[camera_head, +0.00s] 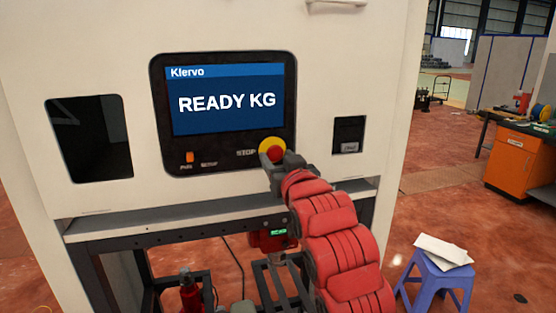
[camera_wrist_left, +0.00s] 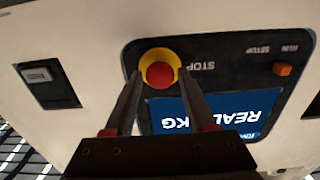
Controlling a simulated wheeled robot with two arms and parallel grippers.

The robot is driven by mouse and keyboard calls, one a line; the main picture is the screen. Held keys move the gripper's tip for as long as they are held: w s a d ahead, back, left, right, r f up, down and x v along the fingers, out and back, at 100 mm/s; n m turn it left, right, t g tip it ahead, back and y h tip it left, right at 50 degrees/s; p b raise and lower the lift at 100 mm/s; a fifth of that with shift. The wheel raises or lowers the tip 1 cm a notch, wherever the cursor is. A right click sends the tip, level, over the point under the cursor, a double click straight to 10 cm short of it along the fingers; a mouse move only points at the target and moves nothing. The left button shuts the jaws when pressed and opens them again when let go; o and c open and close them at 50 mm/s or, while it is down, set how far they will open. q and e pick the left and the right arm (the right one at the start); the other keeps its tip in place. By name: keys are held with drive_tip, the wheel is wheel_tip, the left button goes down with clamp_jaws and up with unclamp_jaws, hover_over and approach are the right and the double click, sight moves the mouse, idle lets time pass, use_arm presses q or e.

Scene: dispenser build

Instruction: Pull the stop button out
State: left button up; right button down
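The stop button is a red knob on a yellow ring, at the lower right of the black control panel in the head view (camera_head: 274,152). In the left wrist view the button (camera_wrist_left: 160,75) shows upside down beside the word STOP. My left gripper (camera_head: 268,161) is at the button and hides part of it in the head view. In the left wrist view the left gripper's fingers (camera_wrist_left: 159,78) are apart, one on each side of the red knob, with small gaps visible. Whether they touch the yellow ring I cannot tell. My right gripper is not in view.
The panel screen (camera_head: 228,100) reads "Klervo" and "READY KG". An orange switch (camera_head: 190,157) sits at the panel's lower left. A metal ledge (camera_head: 170,216) runs below the panel. A purple stool (camera_head: 436,278) with papers stands right of the cabinet.

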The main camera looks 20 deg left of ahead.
use_arm(q)
drive_tip(key=shift+o, duration=1.2)
drive_tip(key=shift+s+d+r, duration=0.1)
drive_tip(key=shift+s, duration=0.05)
drive_tip(key=shift+s+d, duration=0.15)
drive_tip(key=shift+d, duration=0.05)
drive_tip(key=b+v, duration=0.6)
drive_tip(key=v, duration=1)
drive_tip(key=shift+s+d, duration=0.2)
drive_tip(key=shift+s, duration=0.15)
